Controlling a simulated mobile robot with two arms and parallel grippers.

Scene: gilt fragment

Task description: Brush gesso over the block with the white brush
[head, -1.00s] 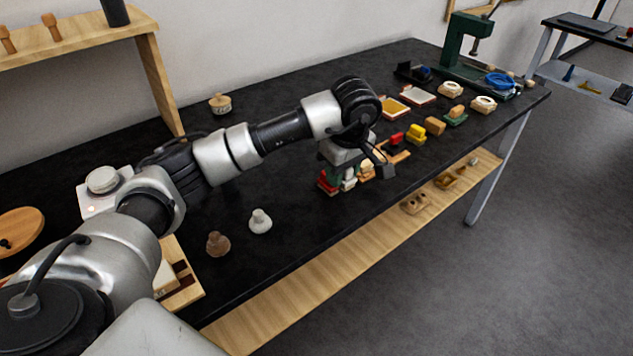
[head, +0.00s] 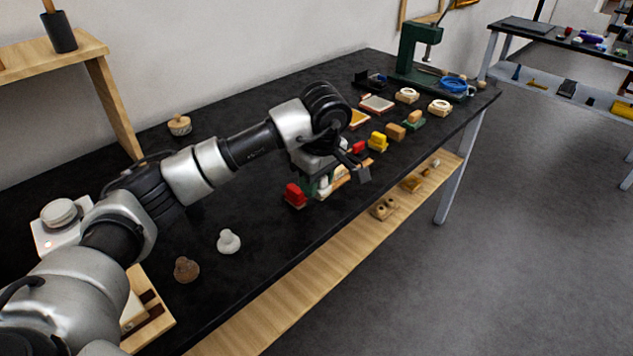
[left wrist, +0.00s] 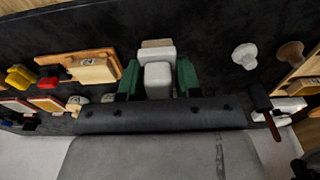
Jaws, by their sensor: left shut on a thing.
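My left gripper (head: 313,183) hangs low over the dark table, pointing down. In the left wrist view its green fingers (left wrist: 157,78) are shut on the white brush (left wrist: 158,76), with a pale beige edge showing beyond its white body. In the head view only a small white part of the brush (head: 324,184) shows between the fingers. A pale block (left wrist: 93,71) lies on a wooden tray (left wrist: 78,59), left of the fingers in the wrist view and apart from the brush. In the head view the gripper partly hides the tray and block. My right gripper is out of view.
A red piece (head: 295,194) shows close beside the gripper. A white knob (head: 229,241) and a brown knob (head: 186,269) stand nearer. A yellow piece (head: 377,142) and several small items line the table beyond. A green press (head: 417,52) stands at the far end.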

